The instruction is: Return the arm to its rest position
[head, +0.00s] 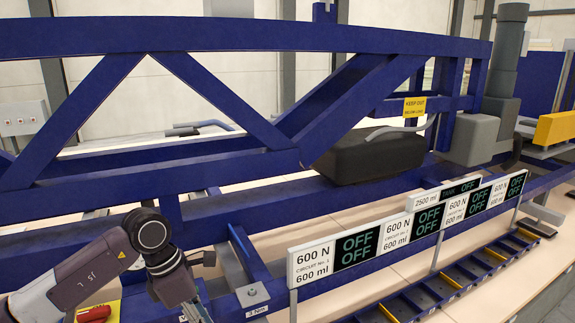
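My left arm (75,277) comes in from the lower left, with its dark wrist joint (148,232) in front of the blue frame. Its end points down, and my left gripper (196,312) is only partly visible at the bottom edge. The fingertips are cut off, so I cannot tell whether it is open or shut or holds anything. My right arm and gripper are not in view.
A large blue truss (130,37) spans the view. Behind my wrist is a blue rail; to its right stand sign boards (311,262) with OFF displays. A black box (370,155) sits within the truss. A red object (93,313) lies below my forearm.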

